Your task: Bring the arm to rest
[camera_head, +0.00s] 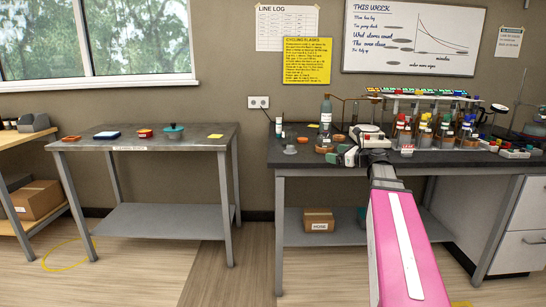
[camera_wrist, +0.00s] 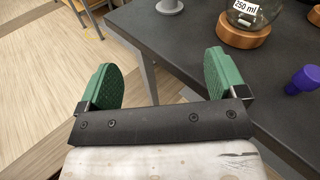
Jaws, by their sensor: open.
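My arm shows in the head view as a pink and white link reaching forward from the bottom to the dark bench (camera_head: 300,160) on the right. My gripper (camera_head: 345,156) is at the arm's far end, by the bench's front edge and small in that view. In the wrist view my gripper (camera_wrist: 160,75) has its two green fingers wide apart, with nothing between them. The left finger is over the floor and the right one overlaps the bench edge. I cannot tell its exact height above the bench.
A flask on a wooden base (camera_wrist: 243,30), a grey stand (camera_wrist: 170,6) and a purple-capped item (camera_wrist: 305,78) are near the gripper. Racked bottles (camera_head: 435,128) crowd the bench's right part. A grey table (camera_head: 170,140) stands left, with open floor between.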

